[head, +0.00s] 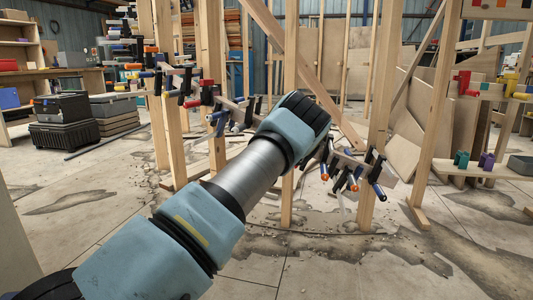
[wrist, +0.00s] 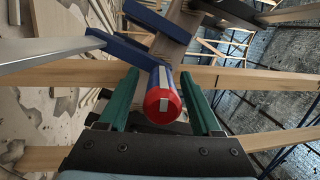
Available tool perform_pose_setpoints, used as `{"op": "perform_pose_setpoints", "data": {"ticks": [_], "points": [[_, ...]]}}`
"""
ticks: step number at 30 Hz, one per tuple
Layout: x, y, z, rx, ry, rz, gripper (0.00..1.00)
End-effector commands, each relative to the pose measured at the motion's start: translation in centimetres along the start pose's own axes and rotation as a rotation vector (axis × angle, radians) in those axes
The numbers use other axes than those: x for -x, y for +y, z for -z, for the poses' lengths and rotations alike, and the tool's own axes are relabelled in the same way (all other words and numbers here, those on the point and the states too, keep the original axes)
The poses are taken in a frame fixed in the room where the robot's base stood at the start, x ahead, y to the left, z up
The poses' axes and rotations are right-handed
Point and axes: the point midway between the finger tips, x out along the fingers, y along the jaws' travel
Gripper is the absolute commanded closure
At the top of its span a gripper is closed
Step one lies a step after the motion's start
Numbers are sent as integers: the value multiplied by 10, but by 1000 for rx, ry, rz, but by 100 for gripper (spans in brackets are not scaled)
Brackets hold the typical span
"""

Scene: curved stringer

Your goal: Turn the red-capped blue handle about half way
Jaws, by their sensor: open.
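In the wrist view, a blue handle with a red cap (wrist: 163,104) points toward the camera. A pale stripe runs along the handle onto the cap. My gripper (wrist: 158,76) has two green fingers, one on each side of the handle. A blue clamp bar (wrist: 118,46) lies beyond the handle. In the head view my own arm hides the gripper and the handle between its fingers.
A shelf (head: 478,170) is at right, black cases (head: 62,122) at left.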

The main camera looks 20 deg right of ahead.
Motion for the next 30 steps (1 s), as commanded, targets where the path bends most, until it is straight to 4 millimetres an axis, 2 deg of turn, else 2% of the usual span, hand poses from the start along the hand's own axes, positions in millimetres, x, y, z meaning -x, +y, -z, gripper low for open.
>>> {"op": "perform_pose_setpoints", "data": {"ticks": [9, 13, 18, 30], "points": [[62, -3, 1, -1, 1, -4, 34], [80, -2, 1, 0, 1, -2, 34], [92, -1, 1, -1, 1, -1, 34], [96, 0, 0, -1, 1, -1, 34]]}}
